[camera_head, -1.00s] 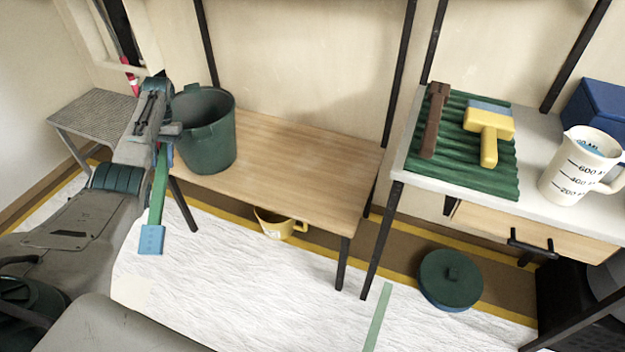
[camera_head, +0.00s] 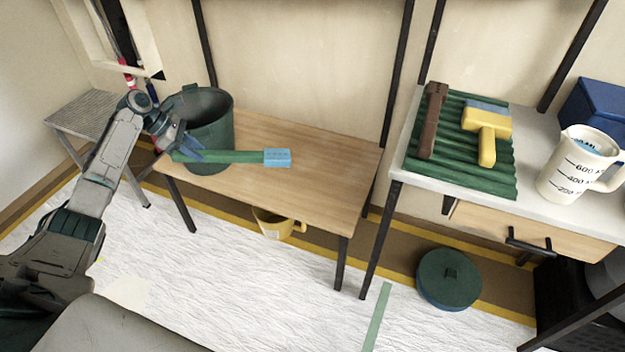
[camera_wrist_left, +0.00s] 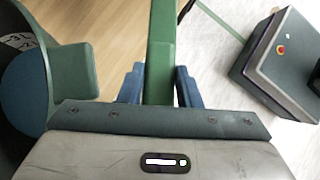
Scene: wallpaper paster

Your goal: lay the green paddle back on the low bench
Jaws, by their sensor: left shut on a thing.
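The green paddle (camera_head: 235,156) has a long green shaft and a light blue end block (camera_head: 277,158). My left gripper (camera_head: 186,155) is shut on it near its left end. The paddle points right, over the low wooden bench (camera_head: 310,175) and in front of the green bucket (camera_head: 212,108); I cannot tell its height above the bench. In the left wrist view the paddle (camera_wrist_left: 162,45) runs up between the two blue fingers (camera_wrist_left: 158,85). The bucket shows at left there (camera_wrist_left: 75,75). My right gripper is not in view.
The bucket stands on the bench's left end; the bench's middle and right are clear. A yellow mug (camera_head: 275,224) is below the bench's front edge. A white table (camera_head: 408,165) at right holds a corrugated green mat, tools and a measuring jug (camera_head: 578,168). A round green lid (camera_head: 449,278) lies on the floor.

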